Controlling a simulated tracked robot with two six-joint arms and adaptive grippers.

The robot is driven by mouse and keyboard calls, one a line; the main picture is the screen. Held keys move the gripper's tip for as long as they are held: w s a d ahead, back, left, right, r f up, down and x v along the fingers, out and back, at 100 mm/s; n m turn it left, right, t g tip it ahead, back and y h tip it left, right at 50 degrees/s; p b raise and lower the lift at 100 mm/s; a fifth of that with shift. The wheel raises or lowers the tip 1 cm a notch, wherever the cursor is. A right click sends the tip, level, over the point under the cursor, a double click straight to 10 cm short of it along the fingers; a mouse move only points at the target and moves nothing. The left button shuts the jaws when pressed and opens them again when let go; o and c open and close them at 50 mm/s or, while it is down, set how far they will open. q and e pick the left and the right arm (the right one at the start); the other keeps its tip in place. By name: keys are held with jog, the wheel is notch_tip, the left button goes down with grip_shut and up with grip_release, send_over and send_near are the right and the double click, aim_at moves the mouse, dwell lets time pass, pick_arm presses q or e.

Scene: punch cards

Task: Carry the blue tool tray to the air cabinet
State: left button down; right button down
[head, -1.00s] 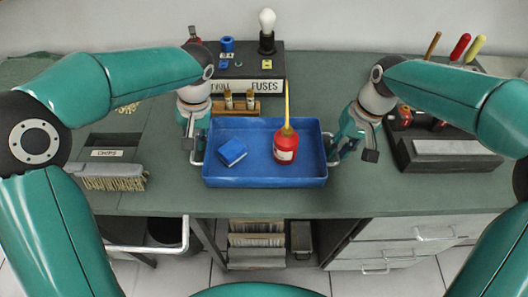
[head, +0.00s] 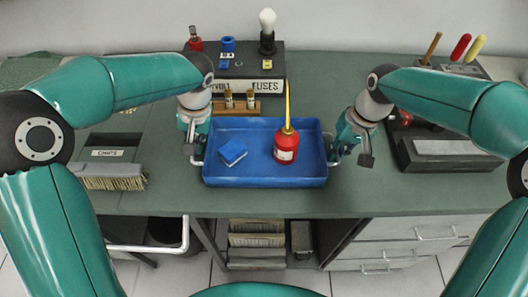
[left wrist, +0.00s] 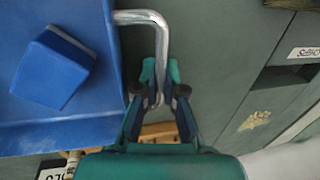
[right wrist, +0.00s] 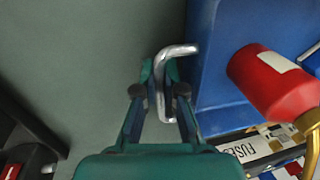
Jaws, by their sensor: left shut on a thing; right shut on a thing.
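The blue tool tray (head: 265,182) sits on the green bench top near its front edge. Inside it are a blue box (head: 232,152) at the left and a red oil can (head: 286,150) with a yellow spout at the right. My left gripper (head: 194,154) is shut on the tray's left handle; the left wrist view shows the fingers around the metal handle (left wrist: 158,40). My right gripper (head: 338,155) is shut on the right handle; the right wrist view shows the fingers around that handle (right wrist: 165,70). I cannot make out the air cabinet.
Behind the tray are a wooden holder (head: 236,108) and the fuse box (head: 250,88) with a bulb. A brush (head: 108,177) and chips slot (head: 108,153) lie to the left. A dark tool block (head: 440,150) stands to the right. Drawers (head: 400,240) are below.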

pick_arm(q)
jog(key=shift+r, duration=0.1)
pick_arm(e)
jog(key=shift+r, duration=0.15)
